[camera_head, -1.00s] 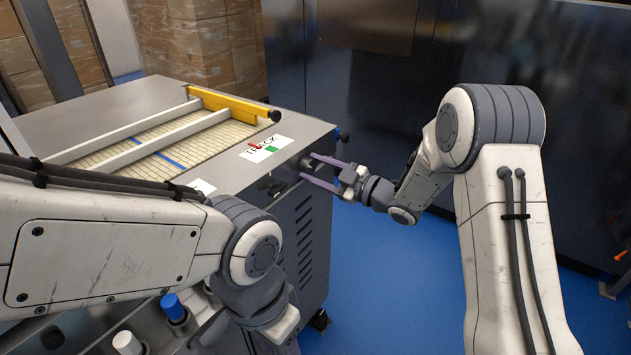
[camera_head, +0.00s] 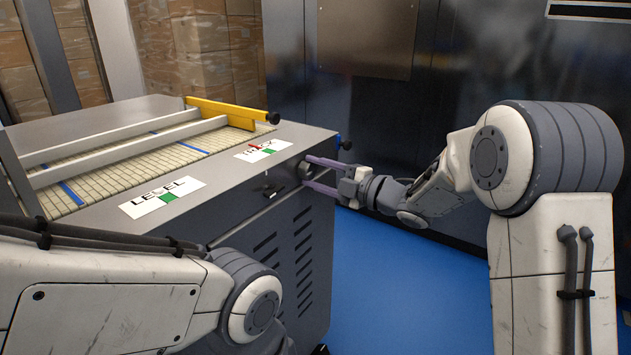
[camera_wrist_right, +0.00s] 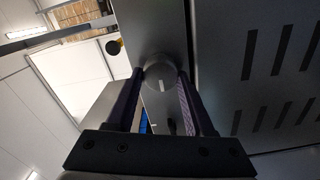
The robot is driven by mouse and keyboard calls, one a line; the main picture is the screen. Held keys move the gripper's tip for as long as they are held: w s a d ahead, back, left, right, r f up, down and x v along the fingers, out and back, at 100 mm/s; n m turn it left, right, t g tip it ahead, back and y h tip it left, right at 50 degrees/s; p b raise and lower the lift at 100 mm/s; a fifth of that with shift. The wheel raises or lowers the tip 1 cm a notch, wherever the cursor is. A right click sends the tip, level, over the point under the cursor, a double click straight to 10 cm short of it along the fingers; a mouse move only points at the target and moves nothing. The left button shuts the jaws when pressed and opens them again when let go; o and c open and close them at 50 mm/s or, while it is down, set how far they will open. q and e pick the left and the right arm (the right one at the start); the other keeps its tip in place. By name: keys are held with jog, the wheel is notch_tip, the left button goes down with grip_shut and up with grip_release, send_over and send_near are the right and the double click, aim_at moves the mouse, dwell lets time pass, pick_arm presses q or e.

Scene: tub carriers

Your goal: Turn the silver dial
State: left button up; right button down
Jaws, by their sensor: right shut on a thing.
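The silver dial (camera_wrist_right: 161,77) is a round knob with a pale pointer mark, on the side panel of the grey machine (camera_head: 285,208). It also shows in the head view (camera_head: 305,170), small and partly covered by the fingers. My right gripper (camera_head: 312,174) reaches it from the right. In the right wrist view its two purple fingers (camera_wrist_right: 160,88) lie on either side of the dial and are shut on it. My left arm crosses the lower left of the head view; its gripper is out of the picture.
The machine top carries a slatted conveyor (camera_head: 110,172), a yellow bar (camera_head: 232,112) with a black knob, and two labels, one reading LEVEL (camera_head: 160,196). Blue floor (camera_head: 375,285) is clear to the right.

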dwell(0.5)
jog(key=shift+c, duration=1.4)
grip_release()
jog(key=v, duration=1)
jog(key=shift+s+d, duration=0.15)
jog(key=shift+d, duration=0.05)
